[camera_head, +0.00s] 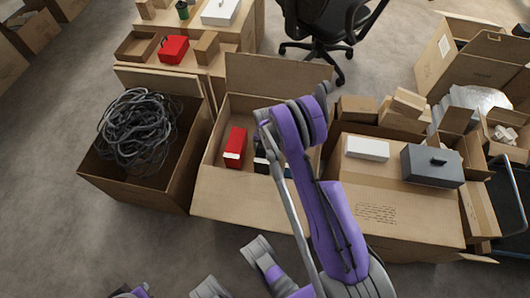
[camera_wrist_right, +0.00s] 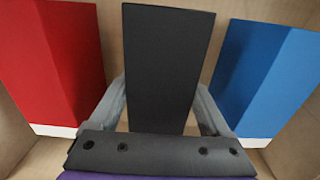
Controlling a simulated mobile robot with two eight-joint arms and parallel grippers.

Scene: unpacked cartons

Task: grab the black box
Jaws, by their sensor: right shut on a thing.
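The black box (camera_wrist_right: 168,62) stands upright in the middle of the right wrist view, between the two fingers of my right gripper (camera_wrist_right: 161,105). The fingers are shut on its sides. In the head view only a dark sliver of the black box (camera_head: 260,161) shows beside my right arm, inside an open carton (camera_head: 240,200). My right arm hides most of the gripper there. A red box (camera_wrist_right: 50,62) stands to the left of the black box and a blue box (camera_wrist_right: 268,75) to the right. My left gripper cannot be made out.
A carton of black cables (camera_head: 140,130) stands to the left. To the right, a closed carton (camera_head: 375,212) carries a white box (camera_head: 367,149) and a dark grey case (camera_head: 432,166). A black chair (camera_head: 318,30) stands behind. Floor is clear at front left.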

